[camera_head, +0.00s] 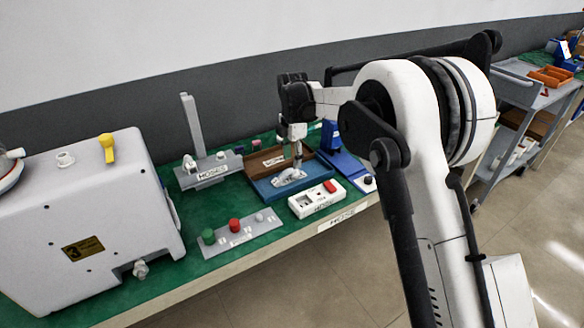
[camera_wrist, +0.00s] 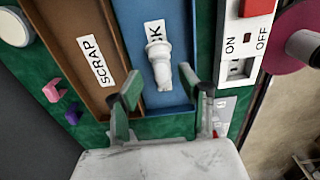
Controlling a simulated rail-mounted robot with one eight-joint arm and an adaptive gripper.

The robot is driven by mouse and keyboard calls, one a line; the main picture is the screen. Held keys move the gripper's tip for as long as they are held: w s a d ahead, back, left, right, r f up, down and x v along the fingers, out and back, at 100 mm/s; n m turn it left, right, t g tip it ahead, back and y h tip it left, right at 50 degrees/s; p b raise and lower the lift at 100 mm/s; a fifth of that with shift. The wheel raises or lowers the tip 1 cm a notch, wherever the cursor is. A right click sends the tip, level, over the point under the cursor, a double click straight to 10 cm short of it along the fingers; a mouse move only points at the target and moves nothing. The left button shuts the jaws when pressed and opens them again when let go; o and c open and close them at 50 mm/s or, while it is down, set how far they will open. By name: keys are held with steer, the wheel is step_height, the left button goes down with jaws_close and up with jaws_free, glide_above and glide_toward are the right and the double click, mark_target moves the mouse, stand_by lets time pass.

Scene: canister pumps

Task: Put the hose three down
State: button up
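A white hose piece (camera_wrist: 160,65) with a ribbed end lies in the blue tray (camera_wrist: 203,15), partly over its label, of which a K shows. In the head view a white shape (camera_head: 288,178), apparently the hose, lies in the blue tray (camera_head: 262,191). My gripper (camera_wrist: 168,92) is open, its two green-tipped fingers spread wide on either side of the hose's near end. In the head view my gripper (camera_head: 297,160) points down above the tray.
A brown tray (camera_wrist: 60,20) marked SCRAP adjoins the blue one. A white switch box (camera_head: 316,198) with a red switch stands in front. A button panel (camera_head: 240,233), a grey stand (camera_head: 212,172) and a large white machine (camera_head: 90,225) stand left. A blue device (camera_head: 345,165) is right.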

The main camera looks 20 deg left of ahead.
step_height(320, 180, up, 6)
steer(key=shift+r, duration=0.25)
steer(key=s+d+r+m+t, duration=0.1)
steer(key=s+d+r+m, duration=0.35)
steer(key=d, duration=0.45)
steer(key=s+d+r+m+t, duration=0.1)
steer(key=s+d+r+m, duration=0.25)
steer(key=d+r, duration=0.4)
steer(key=s+d+r+m+t, duration=0.1)
steer(key=s+d+r+m, duration=0.35)
steer(key=d, duration=0.55)
steer(key=s+d+f+m+t, duration=0.2)
steer(key=s+d+m, duration=0.5)
steer(key=s, duration=0.4)
steer(key=s+d+f+m+t, duration=0.2)
steer(key=s+d+f+m, duration=0.3)
steer(key=s+d+m, duration=0.3)
steer(key=s+d, duration=0.2)
steer(key=s, duration=0.2)
steer(key=shift+d+f, duration=0.15)
steer(key=shift+d, duration=0.1)
